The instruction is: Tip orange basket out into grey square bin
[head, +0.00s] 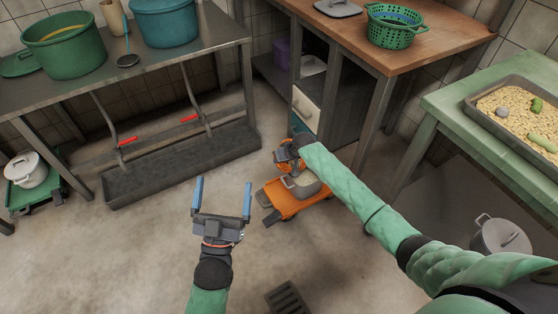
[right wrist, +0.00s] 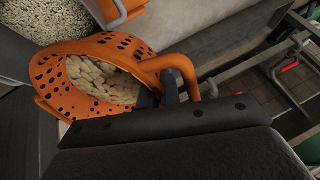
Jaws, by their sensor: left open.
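The orange basket (right wrist: 92,95) is perforated and holds pale beans in the right wrist view, where it looks tilted. My right gripper (right wrist: 170,88) is shut on its orange handle. In the head view the basket (head: 284,160) is small and partly hidden by my right gripper (head: 291,150), above a low orange cart. A grey container (head: 306,188) sits on that cart, partly covered by my arm; I cannot tell whether it is square. My left gripper (head: 222,207) is open and empty above the floor.
A long grey trough (head: 180,165) lies under the metal table at left. A wooden counter (head: 415,45) carries a green basket (head: 393,25). A grey tray of beans (head: 500,105) stands on the green table at right. Open floor lies around my left gripper.

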